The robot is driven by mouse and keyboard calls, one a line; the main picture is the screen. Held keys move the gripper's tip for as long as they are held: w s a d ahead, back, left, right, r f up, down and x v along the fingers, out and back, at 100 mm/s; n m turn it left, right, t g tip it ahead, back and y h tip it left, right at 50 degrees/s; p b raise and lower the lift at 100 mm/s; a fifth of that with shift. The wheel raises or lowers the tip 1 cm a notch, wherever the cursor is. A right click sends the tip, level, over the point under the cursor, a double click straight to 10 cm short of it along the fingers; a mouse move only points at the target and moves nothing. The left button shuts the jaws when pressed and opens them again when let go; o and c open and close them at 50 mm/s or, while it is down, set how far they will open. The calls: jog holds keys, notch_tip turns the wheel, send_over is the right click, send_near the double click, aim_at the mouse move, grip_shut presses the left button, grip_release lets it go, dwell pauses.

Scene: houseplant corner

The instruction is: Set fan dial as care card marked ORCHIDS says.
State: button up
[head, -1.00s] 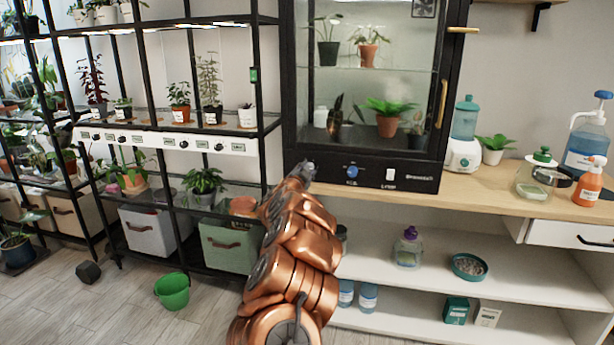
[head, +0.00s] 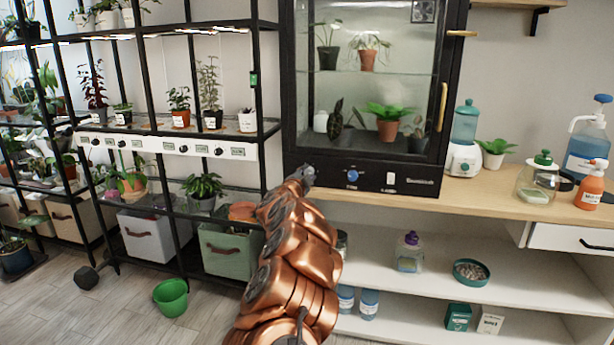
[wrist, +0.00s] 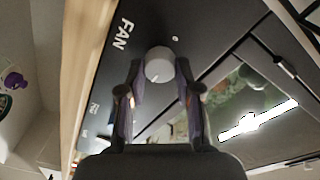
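The fan dial is a round pale grey knob (wrist: 158,66) on the dark panel, beside the white word FAN, in the wrist view. Its pointer direction is too blurred to read. My gripper (wrist: 159,72) is open, with one finger on each side of the knob; I cannot tell whether they touch it. In the head view my gripper (head: 306,173) is at the left end of the cabinet's lower panel (head: 365,178) and hides the fan dial. No card marked ORCHIDS is readable; small labels on the white shelf strip (head: 168,147) are too small to read.
The glass plant cabinet (head: 372,100) has a blue knob (head: 352,175) and a white switch (head: 391,178) right of my gripper. A plant rack (head: 262,110) stands left. A blender-like device (head: 463,150) and bottles stand on the wooden counter (head: 480,195). A green bucket (head: 171,298) is on the floor.

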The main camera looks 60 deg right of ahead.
jog(key=o, duration=0.5)
jog(key=shift+a, duration=0.15)
jog(key=shift+v, duration=5.8)
jog(key=shift+w+a+r, duration=0.1)
